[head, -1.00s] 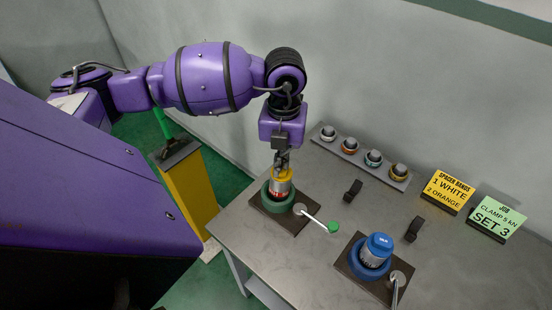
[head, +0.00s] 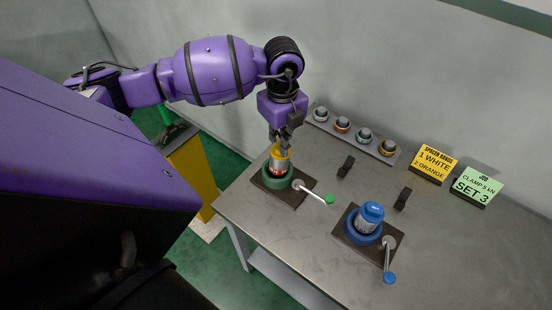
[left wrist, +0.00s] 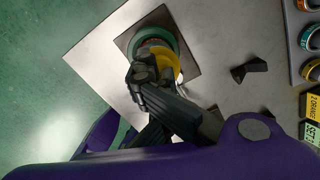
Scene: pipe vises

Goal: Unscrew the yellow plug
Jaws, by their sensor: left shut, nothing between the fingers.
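The yellow plug (head: 279,153) stands upright in the green vise (head: 277,179) near the left edge of the table. A silver body with a red band shows below its yellow top. My left gripper (head: 284,147) points down at the plug's top, shut with nothing between its fingers; in the head view the fingertips overlap the plug's upper edge, and I cannot tell if they touch it. In the left wrist view the shut fingers (left wrist: 143,76) lie over the left part of the yellow plug (left wrist: 167,60), hiding some of it. My right gripper is in neither view.
A blue plug (head: 371,212) stands in a blue vise (head: 361,232) to the right. The green-knobbed handle (head: 328,199) sticks out between the vises. A rack of rings (head: 374,150), two black blocks and two signs (head: 434,163) stand behind. The table's right part is clear.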

